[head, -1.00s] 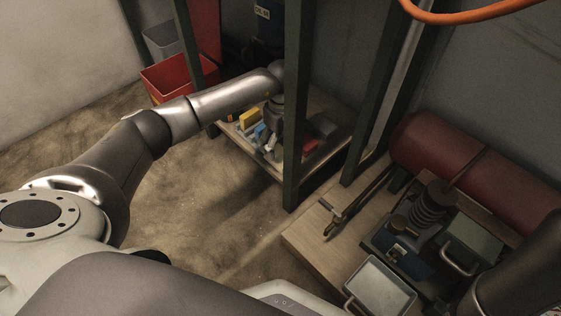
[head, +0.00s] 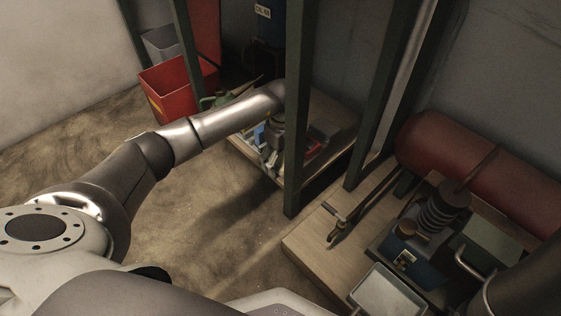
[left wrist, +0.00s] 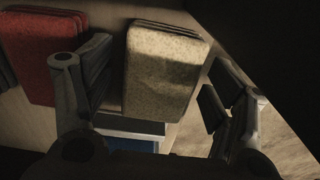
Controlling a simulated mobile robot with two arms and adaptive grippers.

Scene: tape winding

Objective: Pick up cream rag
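The cream rag (left wrist: 165,72), a folded speckled block, is at the upper middle of the left wrist view. My left gripper (left wrist: 155,95) is open, with one finger on each side of the rag. Gaps show between the fingers and the rag, though I cannot tell how deep it sits between them. In the head view my left gripper (head: 271,155) reaches down over a low shelf (head: 262,170) behind a green post. I cannot make out the rag there. My right gripper is not in view.
A folded red rag (left wrist: 40,50) lies left of the cream one, close to the left finger. A blue and white item (left wrist: 130,135) is below it. Green posts (head: 296,120) stand close to the left arm. A red bin (head: 178,88) is behind it.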

